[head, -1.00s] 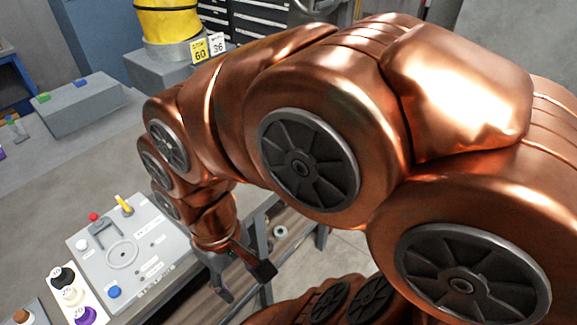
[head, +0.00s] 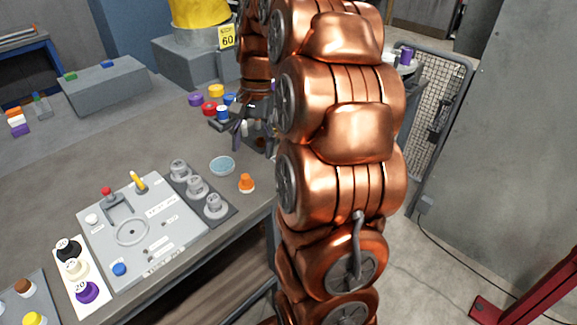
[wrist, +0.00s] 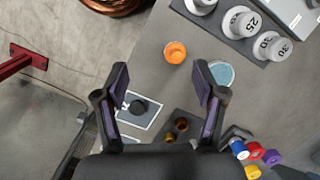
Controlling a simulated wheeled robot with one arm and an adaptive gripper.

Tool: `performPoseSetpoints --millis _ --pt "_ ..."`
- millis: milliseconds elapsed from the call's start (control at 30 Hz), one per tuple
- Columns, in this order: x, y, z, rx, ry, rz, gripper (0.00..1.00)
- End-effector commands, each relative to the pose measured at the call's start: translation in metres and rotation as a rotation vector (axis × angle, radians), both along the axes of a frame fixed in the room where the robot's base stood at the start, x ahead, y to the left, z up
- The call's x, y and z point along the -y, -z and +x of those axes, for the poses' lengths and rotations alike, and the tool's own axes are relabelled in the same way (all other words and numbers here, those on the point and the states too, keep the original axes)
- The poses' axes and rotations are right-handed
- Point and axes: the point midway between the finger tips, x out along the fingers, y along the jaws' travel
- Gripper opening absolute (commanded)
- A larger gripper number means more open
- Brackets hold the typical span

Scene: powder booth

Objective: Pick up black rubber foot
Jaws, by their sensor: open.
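In the wrist view a round black piece (wrist: 137,107), which looks like the black rubber foot, lies on a small dark pad with a pale border (wrist: 150,122). My gripper (wrist: 160,68) is open and empty above the table, and the black piece shows between its fingers, nearer the left one. The fingers are apart from it. In the head view my gripper (head: 228,131) is over the far part of the table, partly hidden by my arm. I cannot make out the black piece there.
An orange piece (wrist: 175,52) and a blue dish (wrist: 222,73) stand near the right finger, with grey numbered weights (wrist: 240,22) beyond. A dark tray with brown pieces (wrist: 182,124) and several coloured rolls (wrist: 255,151) are close by. The control panel (head: 140,235) is nearer the camera.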

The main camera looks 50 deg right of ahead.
Motion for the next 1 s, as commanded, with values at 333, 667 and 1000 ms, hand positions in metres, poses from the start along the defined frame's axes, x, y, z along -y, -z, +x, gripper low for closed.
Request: performPoseSetpoints --millis 333,667,1000 --pt "0.127 0.043 0.014 -0.040 0.407 0.030 0.70" --pt "0.169 0.058 0.008 -0.057 0.548 0.040 0.70" --pt "0.162 0.079 0.008 -0.060 0.546 0.040 0.70"
